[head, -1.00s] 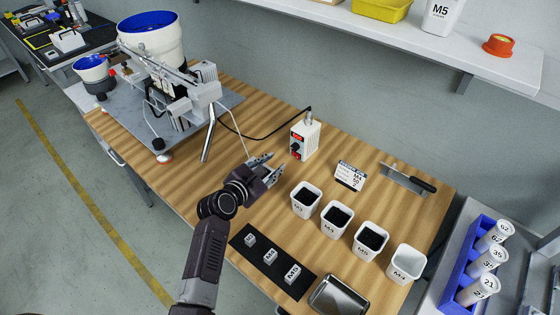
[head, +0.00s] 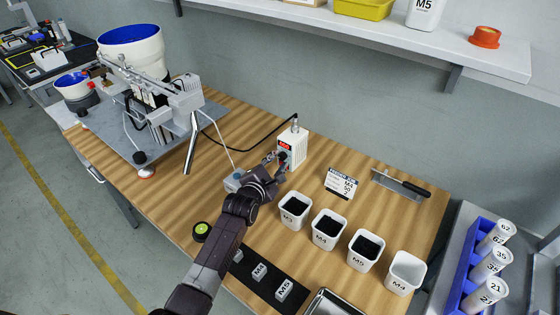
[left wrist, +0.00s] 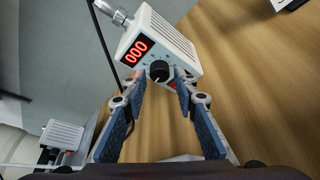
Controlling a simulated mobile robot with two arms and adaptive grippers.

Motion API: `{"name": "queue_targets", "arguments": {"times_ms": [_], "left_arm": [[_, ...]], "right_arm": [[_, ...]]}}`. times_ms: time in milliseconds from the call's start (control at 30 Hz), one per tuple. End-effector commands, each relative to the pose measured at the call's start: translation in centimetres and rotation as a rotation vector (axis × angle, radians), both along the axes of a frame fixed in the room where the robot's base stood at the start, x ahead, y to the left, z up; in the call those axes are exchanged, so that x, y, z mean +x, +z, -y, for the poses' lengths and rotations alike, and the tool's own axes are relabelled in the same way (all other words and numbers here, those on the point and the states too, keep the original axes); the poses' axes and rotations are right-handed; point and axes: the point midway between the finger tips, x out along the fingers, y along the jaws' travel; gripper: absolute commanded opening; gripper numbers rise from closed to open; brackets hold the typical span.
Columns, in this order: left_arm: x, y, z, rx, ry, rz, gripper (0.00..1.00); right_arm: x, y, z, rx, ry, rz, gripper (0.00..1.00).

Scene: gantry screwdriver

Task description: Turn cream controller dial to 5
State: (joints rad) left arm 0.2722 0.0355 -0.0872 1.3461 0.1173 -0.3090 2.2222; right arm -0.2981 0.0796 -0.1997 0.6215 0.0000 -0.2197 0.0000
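The cream controller (head: 293,149) stands upright on the wooden bench, and its red display reads 000 in the left wrist view (left wrist: 137,52). Its black dial (left wrist: 159,71) sits on the front face below the display. My left gripper (head: 281,161) is at the front of the controller. In the left wrist view its two fingers (left wrist: 160,80) are apart, with the tips on either side of the dial. I cannot tell whether they touch it. In the head view the gripper hides most of the dial. My right gripper is not in view.
White bins (head: 328,229) with dark contents stand right of my arm. A small grey box (head: 233,181) with a cable lies left of the gripper. The screw feeder (head: 135,50) stands at the left. A card (head: 341,184) stands right of the controller.

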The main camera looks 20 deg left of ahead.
Motion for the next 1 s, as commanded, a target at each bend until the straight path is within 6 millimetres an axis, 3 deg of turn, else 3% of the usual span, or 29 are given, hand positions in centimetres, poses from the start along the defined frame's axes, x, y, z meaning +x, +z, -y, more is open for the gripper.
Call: {"name": "queue_targets", "arguments": {"times_ms": [200, 500, 733, 1000], "left_arm": [[1.29, -0.36, 0.09, 0.0, 0.001, -0.001, 0.27], [1.42, -0.39, 0.11, 0.0, 0.0, 0.0, 0.27], [1.4, -0.39, 0.11, 0.0, 0.0, 0.0, 0.02], [1.38, -0.52, 0.28, 0.04, -0.001, 0.019, 0.0]], "right_arm": [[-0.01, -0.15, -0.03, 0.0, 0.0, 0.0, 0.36], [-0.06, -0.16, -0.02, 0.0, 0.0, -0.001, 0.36], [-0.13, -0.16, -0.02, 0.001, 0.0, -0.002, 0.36], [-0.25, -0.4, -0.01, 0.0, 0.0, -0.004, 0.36]]}}
